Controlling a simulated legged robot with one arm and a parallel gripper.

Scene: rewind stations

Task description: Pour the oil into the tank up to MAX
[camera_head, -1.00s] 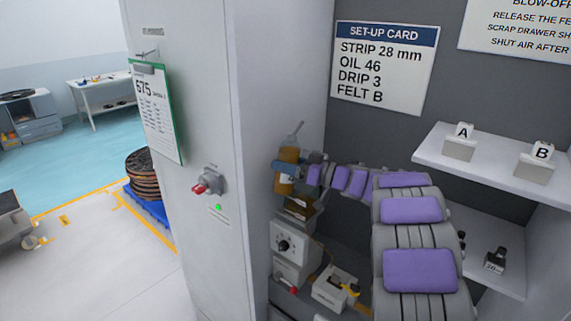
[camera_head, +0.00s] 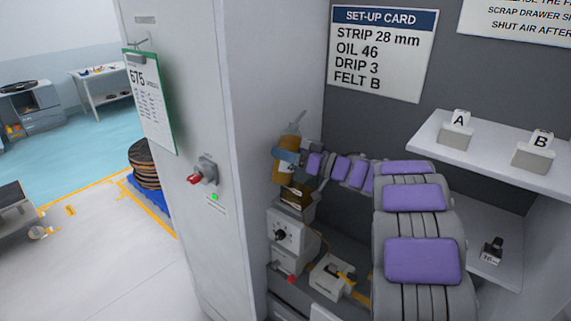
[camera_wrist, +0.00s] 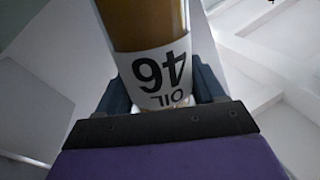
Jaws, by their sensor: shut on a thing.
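My gripper (camera_head: 287,157) is shut on an oil bottle (camera_head: 285,173) with amber oil and a thin spout at its top. In the head view the bottle is near upright, spout up and leaning slightly right. In the wrist view the bottle (camera_wrist: 145,25) sits between the fingers, and its white label reads "OIL 46", upside down in the picture. Just below the bottle is a small brownish open-topped box (camera_head: 297,197), apparently the tank. No MAX mark or oil level can be made out. I see no oil stream.
A white box with a black knob (camera_head: 280,235) stands under the tank. The set-up card (camera_head: 380,52) reads OIL 46, DRIP 3. A shelf at right (camera_head: 487,150) bears blocks A and B. The cabinet wall (camera_head: 270,80) stands close left of the bottle.

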